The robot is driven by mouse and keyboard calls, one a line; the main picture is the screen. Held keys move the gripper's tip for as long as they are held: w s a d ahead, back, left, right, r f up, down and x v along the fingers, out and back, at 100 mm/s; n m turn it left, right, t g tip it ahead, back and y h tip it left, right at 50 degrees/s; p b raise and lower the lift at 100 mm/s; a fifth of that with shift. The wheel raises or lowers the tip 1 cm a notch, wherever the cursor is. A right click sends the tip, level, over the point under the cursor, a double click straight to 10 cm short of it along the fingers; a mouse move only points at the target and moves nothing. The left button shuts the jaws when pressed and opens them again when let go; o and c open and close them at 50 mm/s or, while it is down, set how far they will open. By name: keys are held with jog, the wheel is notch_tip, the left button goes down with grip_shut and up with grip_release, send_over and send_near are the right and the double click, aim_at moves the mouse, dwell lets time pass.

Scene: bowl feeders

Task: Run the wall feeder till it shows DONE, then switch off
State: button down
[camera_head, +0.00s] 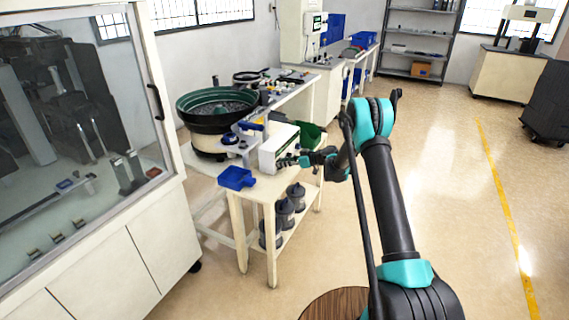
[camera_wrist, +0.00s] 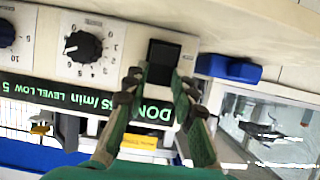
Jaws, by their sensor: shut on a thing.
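A white control box (camera_head: 272,154) stands on a small bench beside a green bowl feeder (camera_head: 205,125). My gripper (camera_head: 287,162) is at the box's front face. In the wrist view the panel appears upside down. My gripper (camera_wrist: 163,84) is shut on a black square switch (camera_wrist: 163,55), with a fingertip on each side. The dark display (camera_wrist: 75,96) shows green letters "DON", a rate ending in "/min" and "LEVEL LOW 5"; a finger covers part of it. A black dial knob (camera_wrist: 83,47) with a number scale is next to the switch.
A blue bin (camera_head: 236,178) sits at the bench's front left corner and a green bin (camera_head: 310,134) behind the box. Grey canisters (camera_head: 284,213) stand on the lower shelf. A glazed machine cabinet (camera_head: 75,130) is at left. The floor (camera_head: 450,190) at right is open.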

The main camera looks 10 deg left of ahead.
jog(key=shift+d+f+t+y, duration=0.2)
jog(key=shift+f+t+y, duration=0.15)
jog(key=shift+y, duration=0.45)
jog(key=shift+s+d+f+t+y, duration=0.15)
jog(key=shift+t+y, duration=0.1)
jog(key=shift+y, duration=0.45)
jog(key=shift+w+a+f+t+y, duration=0.1)
jog(key=shift+f+t+y, duration=0.1)
jog(key=shift+y, duration=0.5)
jog(key=shift+d, duration=0.1)
jog(key=c, duration=1.2)
grip_release()
jog(key=v, duration=1.2)
